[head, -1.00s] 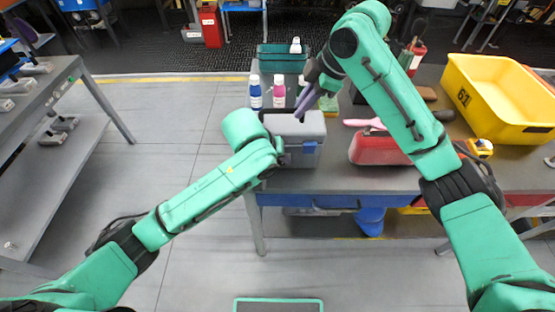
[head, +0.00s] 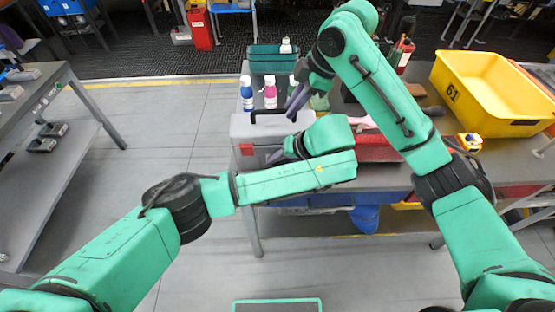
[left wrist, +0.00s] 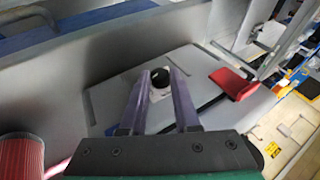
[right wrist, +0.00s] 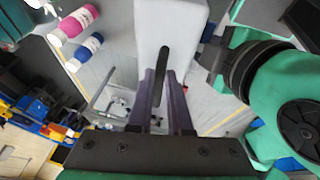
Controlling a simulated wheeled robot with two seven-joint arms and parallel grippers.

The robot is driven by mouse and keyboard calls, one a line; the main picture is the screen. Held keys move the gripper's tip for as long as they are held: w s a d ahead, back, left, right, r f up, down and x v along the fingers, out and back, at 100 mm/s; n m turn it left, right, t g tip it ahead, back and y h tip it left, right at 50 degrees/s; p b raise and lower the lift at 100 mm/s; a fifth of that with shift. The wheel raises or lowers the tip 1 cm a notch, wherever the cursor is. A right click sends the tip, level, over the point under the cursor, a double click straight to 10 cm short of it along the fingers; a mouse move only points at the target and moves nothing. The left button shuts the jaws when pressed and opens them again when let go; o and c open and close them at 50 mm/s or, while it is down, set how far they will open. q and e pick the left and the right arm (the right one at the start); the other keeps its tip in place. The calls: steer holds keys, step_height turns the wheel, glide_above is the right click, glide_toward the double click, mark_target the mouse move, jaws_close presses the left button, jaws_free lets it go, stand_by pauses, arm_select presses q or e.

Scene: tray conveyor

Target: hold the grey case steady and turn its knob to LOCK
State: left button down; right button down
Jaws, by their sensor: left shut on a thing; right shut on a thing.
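The grey case (head: 242,128) stands on the table, with a black handle (head: 268,112) on top and a red latch (head: 246,150) on its front. My right gripper (head: 292,110) is shut on the handle from above; the dark bar lies between its fingers in the right wrist view (right wrist: 162,75). My left gripper (head: 275,156) is at the case's front, shut on the round black knob (left wrist: 159,77) in the left wrist view. The red latch also shows there (left wrist: 232,82), beside the knob. My left arm hides the case's front right in the head view. I cannot read any knob marking.
Blue (head: 246,98) and pink (head: 270,96) bottles stand behind the case, before a green bin (head: 262,58). A red case (head: 375,148) is at its right. A yellow crate (head: 490,95) stands at the far right. The floor left of the table is clear.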

arm_select(q)
steer(key=shift+d+f, duration=0.1)
steer(key=shift+d, duration=0.05)
stand_by(0.4)
steer(key=c, duration=0.6)
jaws_free()
steer(key=shift+c, duration=0.2)
